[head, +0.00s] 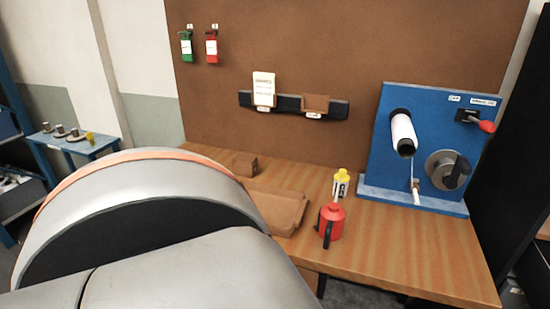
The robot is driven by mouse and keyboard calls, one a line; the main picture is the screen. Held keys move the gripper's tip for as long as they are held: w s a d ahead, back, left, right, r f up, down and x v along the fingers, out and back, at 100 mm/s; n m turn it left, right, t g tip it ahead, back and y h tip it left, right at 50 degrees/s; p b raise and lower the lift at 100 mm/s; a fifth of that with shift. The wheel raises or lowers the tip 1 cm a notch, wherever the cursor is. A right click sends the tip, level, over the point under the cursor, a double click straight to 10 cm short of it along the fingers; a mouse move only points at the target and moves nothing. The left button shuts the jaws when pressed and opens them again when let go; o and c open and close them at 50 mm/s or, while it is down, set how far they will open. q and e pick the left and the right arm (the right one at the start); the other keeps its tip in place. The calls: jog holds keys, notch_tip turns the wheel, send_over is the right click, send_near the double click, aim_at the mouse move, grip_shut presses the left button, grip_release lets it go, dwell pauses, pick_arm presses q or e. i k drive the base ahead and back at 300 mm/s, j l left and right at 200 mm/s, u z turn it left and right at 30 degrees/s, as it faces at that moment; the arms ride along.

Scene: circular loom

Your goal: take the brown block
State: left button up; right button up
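A small brown block (245,165) sits on the wooden bench top (400,255), toward its back left. It is close to the curved edge of my large grey arm link, which fills the lower left of the head view. A flat brown board or pad (277,208) lies on the bench in front of the block, partly hidden by my arm. Neither of my grippers shows in this view, so I cannot see what they hold.
A red can (332,222) with a dark handle and a yellow-topped bottle (341,184) stand mid-bench. A blue panel (385,165) with a white roll and crank stands at the right. A brown backboard (300,130) with a dark rail (288,104) rises behind. The bench's front right is clear.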

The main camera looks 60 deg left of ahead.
aim_at(243, 164)
jog(key=u, duration=2.3)
